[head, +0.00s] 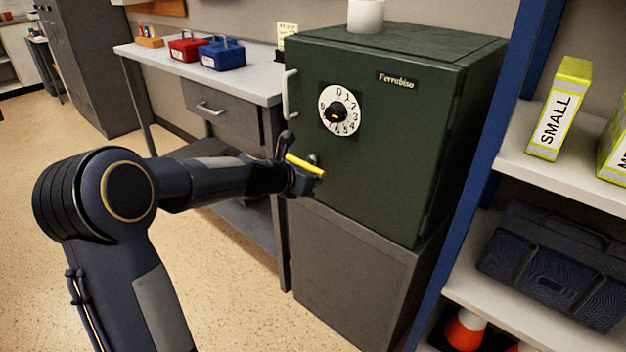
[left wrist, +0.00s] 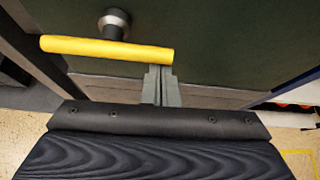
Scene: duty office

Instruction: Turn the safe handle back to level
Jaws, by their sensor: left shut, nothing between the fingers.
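The dark green safe (head: 390,185) stands on a grey cabinet, its door shut. Its yellow bar handle (head: 305,164) is low on the door, tilted with the right end lower in the head view. The handle also shows in the left wrist view (left wrist: 100,48), below its round dark hub (left wrist: 115,22). My left gripper (head: 308,180) is at the handle, fingers shut together and empty. In the left wrist view the fingertips (left wrist: 160,72) are just under the handle's right end; I cannot tell whether they touch it. My right gripper is not in view.
A white dial (head: 340,110) and a pale vertical grip (head: 290,95) are on the safe door. A desk (head: 262,92) with red and blue boxes stands left of the safe. Blue-framed shelves (head: 520,170) stand close on the right. The floor at left is clear.

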